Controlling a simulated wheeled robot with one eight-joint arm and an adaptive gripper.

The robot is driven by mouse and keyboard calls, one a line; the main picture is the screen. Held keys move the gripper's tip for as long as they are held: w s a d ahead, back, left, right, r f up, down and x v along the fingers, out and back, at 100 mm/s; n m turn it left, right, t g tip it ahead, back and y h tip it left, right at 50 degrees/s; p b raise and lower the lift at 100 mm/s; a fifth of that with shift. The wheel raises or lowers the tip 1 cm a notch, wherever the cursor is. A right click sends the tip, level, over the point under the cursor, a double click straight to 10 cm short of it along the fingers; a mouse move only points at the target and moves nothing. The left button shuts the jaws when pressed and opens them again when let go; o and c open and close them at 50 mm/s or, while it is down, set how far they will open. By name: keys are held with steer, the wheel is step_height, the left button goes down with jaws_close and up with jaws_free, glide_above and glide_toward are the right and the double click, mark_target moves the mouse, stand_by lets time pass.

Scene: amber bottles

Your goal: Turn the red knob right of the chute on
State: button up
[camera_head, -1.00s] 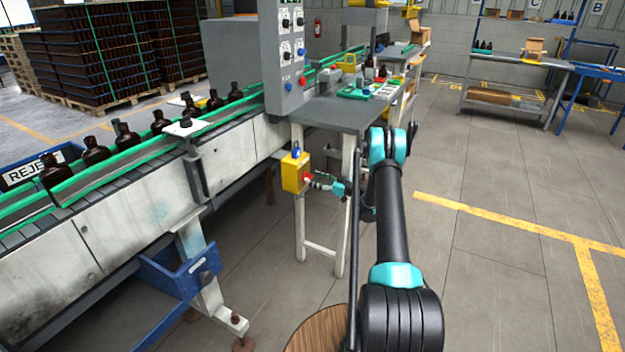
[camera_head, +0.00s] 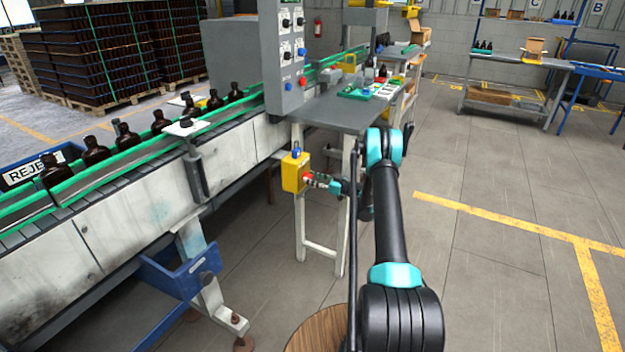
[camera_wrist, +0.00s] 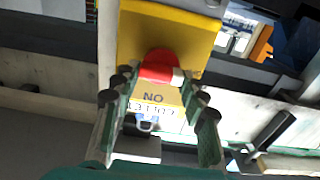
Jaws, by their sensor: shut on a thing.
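The red knob (camera_head: 307,177) sits on the right face of a yellow box (camera_head: 291,173) on the leg of the grey table. It also shows in the wrist view (camera_wrist: 159,64) on the yellow box front (camera_wrist: 130,42), near dark lettering. My gripper (camera_head: 315,180) reaches the knob from the right. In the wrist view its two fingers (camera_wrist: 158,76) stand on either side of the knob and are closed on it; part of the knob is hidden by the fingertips. The blue chute (camera_head: 180,279) is under the conveyor, left of the box.
A blue padlock (camera_head: 296,150) is at the top of the yellow box. The conveyor (camera_head: 150,200) carries several amber bottles at left. A grey control panel (camera_head: 284,55) stands above the grey table (camera_head: 340,115). Open floor (camera_head: 500,240) lies to the right.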

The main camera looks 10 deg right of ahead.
steer(key=shift+m, duration=0.3)
steer(key=m, duration=0.3)
steer(key=shift+m, duration=0.3)
steer(key=m, duration=0.4)
steer(key=shift+w+d+f+m, duration=0.1)
steer(key=shift+m, duration=0.2)
steer(key=m, duration=0.4)
steer(key=shift+f+m, duration=0.1)
steer(key=shift+m, duration=0.2)
steer(key=shift+w+d+m, duration=0.1)
steer(key=shift+m, duration=2.1)
steer(key=shift+f, duration=0.1)
steer(key=o, duration=1.2)
steer(key=shift+c, duration=0.2)
steer(key=shift+d, duration=0.1)
steer(key=v, duration=1.2)
